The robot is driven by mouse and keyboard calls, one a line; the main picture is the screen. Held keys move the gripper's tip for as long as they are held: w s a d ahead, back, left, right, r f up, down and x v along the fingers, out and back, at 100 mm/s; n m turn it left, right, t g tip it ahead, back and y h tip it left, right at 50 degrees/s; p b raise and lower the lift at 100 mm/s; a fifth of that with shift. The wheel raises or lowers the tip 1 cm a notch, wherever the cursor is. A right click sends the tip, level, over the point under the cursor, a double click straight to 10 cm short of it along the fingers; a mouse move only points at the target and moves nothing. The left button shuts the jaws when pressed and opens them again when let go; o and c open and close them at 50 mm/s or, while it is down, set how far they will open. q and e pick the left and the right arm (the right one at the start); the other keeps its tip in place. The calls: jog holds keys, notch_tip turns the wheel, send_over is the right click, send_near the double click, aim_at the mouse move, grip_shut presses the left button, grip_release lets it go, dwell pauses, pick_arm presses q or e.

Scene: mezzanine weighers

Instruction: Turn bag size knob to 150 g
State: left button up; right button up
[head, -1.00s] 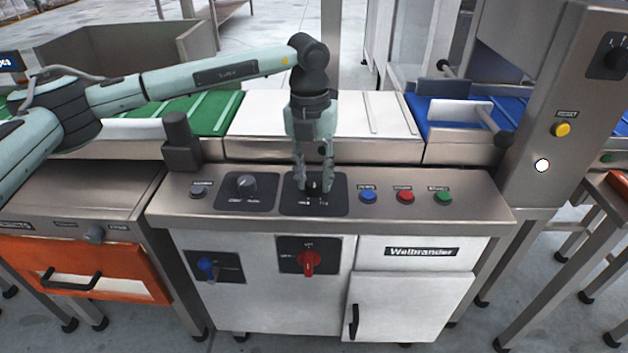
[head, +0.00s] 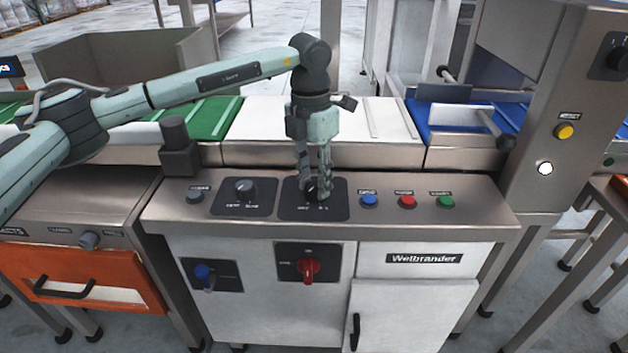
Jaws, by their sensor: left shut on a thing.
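A black knob (head: 311,194) sits on a dark plate (head: 335,208) on the sloping steel panel of the Welbrander machine. I take it for the bag size knob, though its label is too small to read. My left gripper (head: 312,192) points down from above and is shut on this knob. The fingers hide much of the knob, so its pointer setting cannot be read. My right gripper is not in view.
Another knob (head: 243,188) on its plate stands left of the gripper. Blue (head: 369,201), red (head: 407,202) and green (head: 445,202) buttons lie to the right. A grey post (head: 176,140) stands behind left.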

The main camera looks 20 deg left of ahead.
aim_at(312, 185)
pick_arm(q)
jog(key=o, duration=1.2)
jog(key=shift+c, duration=0.2)
notch_tip(312, 185, up, 12)
jog(key=shift+a, duration=0.25)
jog(key=shift+w, duration=0.1)
